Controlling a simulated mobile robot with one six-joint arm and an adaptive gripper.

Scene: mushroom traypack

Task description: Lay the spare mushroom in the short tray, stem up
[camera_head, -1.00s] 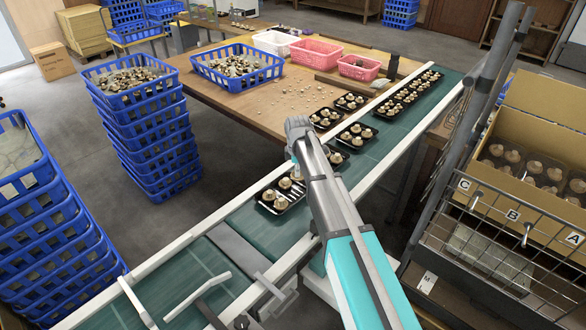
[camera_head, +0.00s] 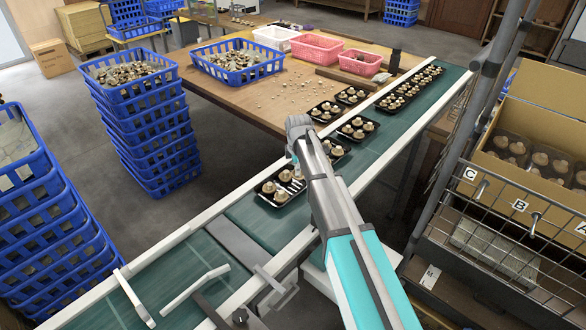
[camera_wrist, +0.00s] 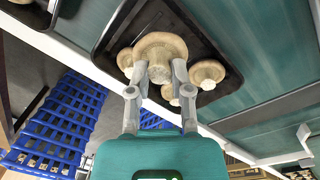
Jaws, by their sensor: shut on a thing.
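My gripper (camera_wrist: 160,74) is shut on the spare mushroom (camera_wrist: 160,45). In the wrist view the fingers close on its pale stem, and its broad cap faces away from me. The short tray (camera_wrist: 212,40) is black and lies behind the held mushroom; smaller-looking brown mushrooms in it show around the held one. In the head view the tray (camera_head: 263,199) lies on the green conveyor, left of my forearm, with several mushrooms. My gripper (camera_head: 296,168) points down over its far right part, largely hidden by my arm. The gap between mushroom and tray is unclear.
Other black trays of mushrooms (camera_head: 357,128) stand farther along the conveyor (camera_head: 250,215). Stacked blue crates (camera_head: 150,125) stand at left. A table (camera_head: 235,105) with a blue crate and pink baskets lies beyond. A metal rack (camera_head: 515,225) and cardboard box stand at right.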

